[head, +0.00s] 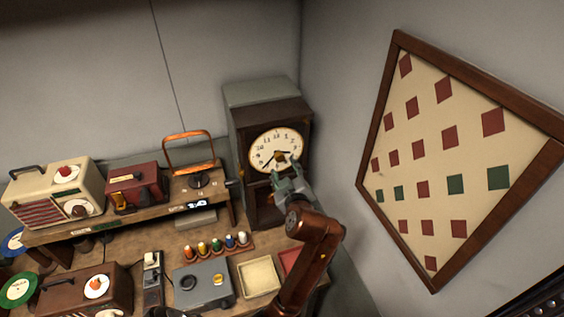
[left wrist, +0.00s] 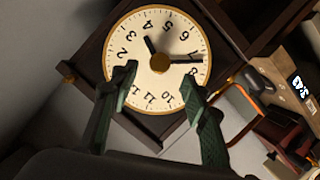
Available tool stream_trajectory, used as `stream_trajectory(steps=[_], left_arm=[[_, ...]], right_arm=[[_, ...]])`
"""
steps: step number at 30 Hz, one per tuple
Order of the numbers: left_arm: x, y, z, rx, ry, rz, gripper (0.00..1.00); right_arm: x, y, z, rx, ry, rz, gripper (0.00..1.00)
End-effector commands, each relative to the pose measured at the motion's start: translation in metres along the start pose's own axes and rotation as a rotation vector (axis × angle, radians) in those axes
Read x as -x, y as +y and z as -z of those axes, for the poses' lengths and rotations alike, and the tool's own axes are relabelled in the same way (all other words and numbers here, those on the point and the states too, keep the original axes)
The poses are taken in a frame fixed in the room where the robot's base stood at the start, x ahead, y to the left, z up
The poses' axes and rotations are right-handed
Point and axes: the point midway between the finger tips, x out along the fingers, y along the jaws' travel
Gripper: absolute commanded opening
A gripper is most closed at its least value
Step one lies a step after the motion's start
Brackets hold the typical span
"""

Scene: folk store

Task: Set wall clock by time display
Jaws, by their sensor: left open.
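The wall clock (head: 276,142) has a cream face in a dark wooden case at the back corner. In the left wrist view its face (left wrist: 172,98) appears turned nearly upside down. The short hand points between 3 and 4, the long hand between 7 and 8. A brass knob (left wrist: 160,64) sits at the centre. My left gripper (head: 287,167) is open in front of the face; in the left wrist view its fingers (left wrist: 159,76) straddle the knob's line without visibly gripping it. The lit time display (head: 197,205) also shows in the left wrist view (left wrist: 299,86), seemingly reading 3:43. My right gripper is out of view.
A shelf bench left of the clock holds a cream radio (head: 88,190), a red box (head: 136,186) and an orange-framed device (head: 188,140). Below are colored pegs (head: 216,244), a grey box (head: 190,300) and a cream tray (head: 241,279). A framed diamond board (head: 440,135) hangs right.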

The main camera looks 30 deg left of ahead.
Motion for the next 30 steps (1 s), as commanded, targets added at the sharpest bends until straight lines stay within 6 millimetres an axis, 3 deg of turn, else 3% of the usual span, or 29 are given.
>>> stream_trajectory(steps=[20, 30], left_arm=[[-0.066, -0.001, 0.000, -0.003, 0.002, 0.001, 0.42], [-0.067, 0.000, 0.000, -0.003, 0.000, 0.000, 0.42]], right_arm=[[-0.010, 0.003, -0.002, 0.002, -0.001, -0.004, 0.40], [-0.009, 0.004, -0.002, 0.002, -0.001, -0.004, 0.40]])
